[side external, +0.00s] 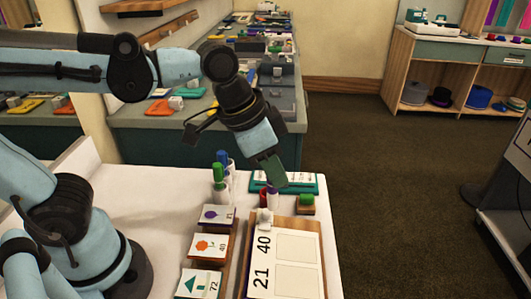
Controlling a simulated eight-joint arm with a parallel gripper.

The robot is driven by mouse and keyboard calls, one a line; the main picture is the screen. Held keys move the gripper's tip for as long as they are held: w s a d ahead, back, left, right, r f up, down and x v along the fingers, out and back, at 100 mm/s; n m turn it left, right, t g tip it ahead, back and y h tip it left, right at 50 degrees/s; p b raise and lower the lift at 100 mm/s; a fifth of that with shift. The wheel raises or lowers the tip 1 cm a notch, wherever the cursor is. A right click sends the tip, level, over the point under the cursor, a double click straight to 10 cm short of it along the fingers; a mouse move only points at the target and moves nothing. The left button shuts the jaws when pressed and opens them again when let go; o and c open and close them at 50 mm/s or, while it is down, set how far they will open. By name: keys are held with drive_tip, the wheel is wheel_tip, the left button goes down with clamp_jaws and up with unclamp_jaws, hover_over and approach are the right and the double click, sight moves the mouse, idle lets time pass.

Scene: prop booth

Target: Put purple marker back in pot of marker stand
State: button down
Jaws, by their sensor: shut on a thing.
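My gripper (271,176) points down over the far end of the white table and is shut. A small purple piece, seemingly the purple marker (272,189), shows just under the fingertips; most of it is hidden or too small to make out. A red-topped item (263,198) stands close beside it, to the left, above a small white piece (265,216). A green-capped marker (218,173) and a blue-capped marker (222,157) stand upright in a group left of my gripper. The pots of the marker stand are not clear at this size.
A wooden board (310,225) with the numbers 40 and 21 lies in front of my gripper. Picture cards (211,246) stand to its left. A green-topped block (306,199) and a teal-edged card (300,180) lie beside and behind my gripper.

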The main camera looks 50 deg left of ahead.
drive_tip(key=shift+s+d+r, duration=0.3)
drive_tip(key=shift+d+r, duration=0.1)
drive_tip(key=w+a+n+y, duration=0.25)
drive_tip(key=a+n, duration=0.25)
drive_tip(key=a, duration=0.7)
drive_tip(key=w+a+n+y, duration=0.1)
drive_tip(key=w+a+n, duration=0.25)
drive_tip(key=a, duration=0.85)
wheel_tip(320, 180, down, 8)
drive_tip(key=shift+d, duration=0.2)
drive_tip(key=shift+s+n, duration=0.1)
drive_tip(key=shift+n, duration=0.15)
drive_tip(key=c, duration=0.9)
unclamp_jaws()
drive_tip(key=shift+s+r, duration=0.1)
